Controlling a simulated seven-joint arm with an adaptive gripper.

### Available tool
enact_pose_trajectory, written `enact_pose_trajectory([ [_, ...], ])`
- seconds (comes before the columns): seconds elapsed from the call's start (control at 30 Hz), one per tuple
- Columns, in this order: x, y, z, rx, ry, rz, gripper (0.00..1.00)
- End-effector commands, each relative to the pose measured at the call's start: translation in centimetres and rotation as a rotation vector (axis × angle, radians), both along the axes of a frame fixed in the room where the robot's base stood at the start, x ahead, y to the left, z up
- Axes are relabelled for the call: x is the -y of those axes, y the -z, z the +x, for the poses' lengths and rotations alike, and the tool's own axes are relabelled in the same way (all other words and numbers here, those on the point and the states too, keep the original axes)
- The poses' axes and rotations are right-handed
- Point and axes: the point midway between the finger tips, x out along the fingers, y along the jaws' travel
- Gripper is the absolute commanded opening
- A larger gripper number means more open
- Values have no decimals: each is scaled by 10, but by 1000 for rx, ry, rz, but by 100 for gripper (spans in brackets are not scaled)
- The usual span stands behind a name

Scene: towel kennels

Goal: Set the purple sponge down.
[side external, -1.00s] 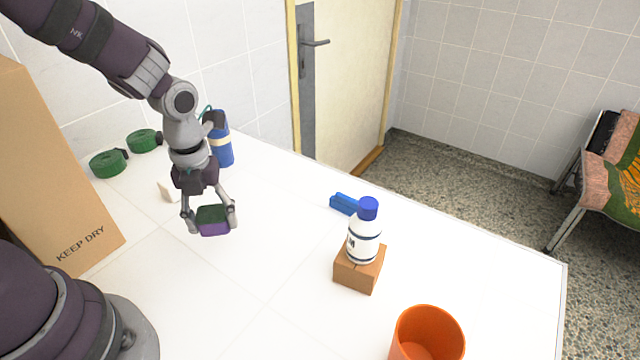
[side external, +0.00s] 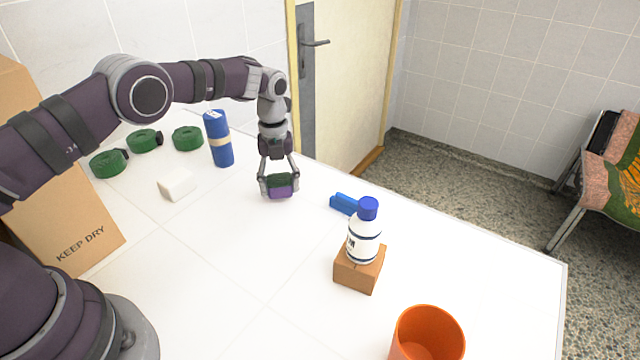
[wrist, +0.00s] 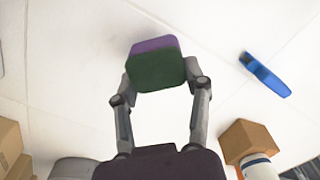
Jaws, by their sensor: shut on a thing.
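The purple sponge (side external: 280,191) has a dark green scouring side on top. My gripper (side external: 279,184) is shut on it, with one finger on each side. In the side external view it is over the white table, between the blue roll and the blue clip; whether its underside touches the table I cannot tell. In the wrist view the sponge (wrist: 157,66) sits between the two fingertips of my gripper (wrist: 158,82), its green face toward the camera and a purple edge showing beyond.
A blue clip (side external: 344,203), a bottle (side external: 364,232) on a wooden block (side external: 358,272) and an orange cup (side external: 428,335) are to the right. The table front is clear.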

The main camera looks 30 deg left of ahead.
Motion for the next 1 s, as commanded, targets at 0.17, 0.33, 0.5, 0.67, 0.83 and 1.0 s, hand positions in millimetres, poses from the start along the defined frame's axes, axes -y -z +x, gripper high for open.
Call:
enact_pose_trajectory([
  [0.17, 0, 14, 0, 2, 0, 1, 38],
  [0.33, 0, 14, 0, 3, 0, 1, 38],
  [0.5, 0, 17, 0, 2, 1, 1, 56],
  [0.67, 0, 16, 0, 2, 1, 1, 73],
  [0.83, 0, 16, 0, 4, 1, 1, 73],
  [1.0, 0, 10, 1, 6, 0, 1, 73],
])
